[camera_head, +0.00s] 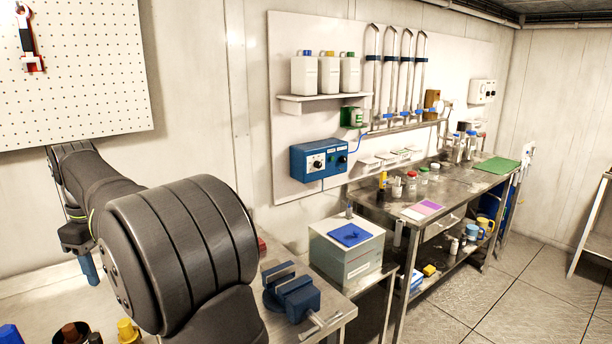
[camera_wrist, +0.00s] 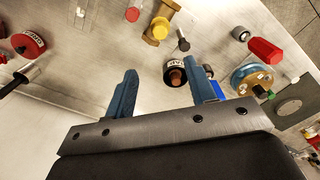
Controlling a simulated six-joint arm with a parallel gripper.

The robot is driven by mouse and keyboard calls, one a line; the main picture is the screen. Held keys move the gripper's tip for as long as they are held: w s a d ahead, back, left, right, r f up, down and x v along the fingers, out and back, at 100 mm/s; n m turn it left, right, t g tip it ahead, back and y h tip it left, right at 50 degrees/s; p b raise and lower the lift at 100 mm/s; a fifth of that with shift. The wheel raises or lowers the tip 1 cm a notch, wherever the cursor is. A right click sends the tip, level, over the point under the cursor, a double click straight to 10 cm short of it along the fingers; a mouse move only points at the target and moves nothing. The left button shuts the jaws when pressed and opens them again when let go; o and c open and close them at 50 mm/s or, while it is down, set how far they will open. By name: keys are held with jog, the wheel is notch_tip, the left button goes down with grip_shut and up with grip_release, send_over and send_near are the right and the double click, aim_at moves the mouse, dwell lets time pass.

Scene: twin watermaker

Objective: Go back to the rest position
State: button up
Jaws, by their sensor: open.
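My gripper (camera_wrist: 166,95) shows in the wrist view with its two blue fingers spread wide apart and nothing held between them. A black round part with a brown top (camera_wrist: 176,74) lies on the surface beyond the fingers, near the right one, and looks apart from them. In the head view, my dark arm fills the lower left, and a blue fingertip of my gripper (camera_head: 88,268) points down at the far left, above the pale bench. The rest of the gripper is partly hidden by the arm.
Near the fingers are a yellow valve-like part (camera_wrist: 157,30), a red round part (camera_wrist: 28,43), a red knob (camera_wrist: 264,51) and a blue-rimmed disc (camera_wrist: 252,78). A blue vise (camera_head: 292,294) and a grey box (camera_head: 345,258) stand right of my arm. A pegboard (camera_head: 75,75) hangs behind.

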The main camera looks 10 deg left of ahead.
aim_at(123, 322)
notch_tip(123, 322, down, 17)
jog(key=shift+r, duration=0.1)
notch_tip(123, 322, up, 6)
jog(key=shift+f, duration=0.1)
jog(key=shift+r, duration=0.55)
jog(key=o, duration=1.1)
jog(key=w+d+r+n, duration=0.2)
jog(key=d+r+n, duration=0.15)
jog(key=r, duration=0.25)
jog(key=w+d+r+n, duration=0.2)
jog(key=r+n, duration=0.3)
jog(key=r, duration=0.1)
jog(key=shift+n+g, duration=0.25)
jog(key=shift+g, duration=0.05)
notch_tip(123, 322, down, 10)
jog(key=shift+s+d, duration=0.1)
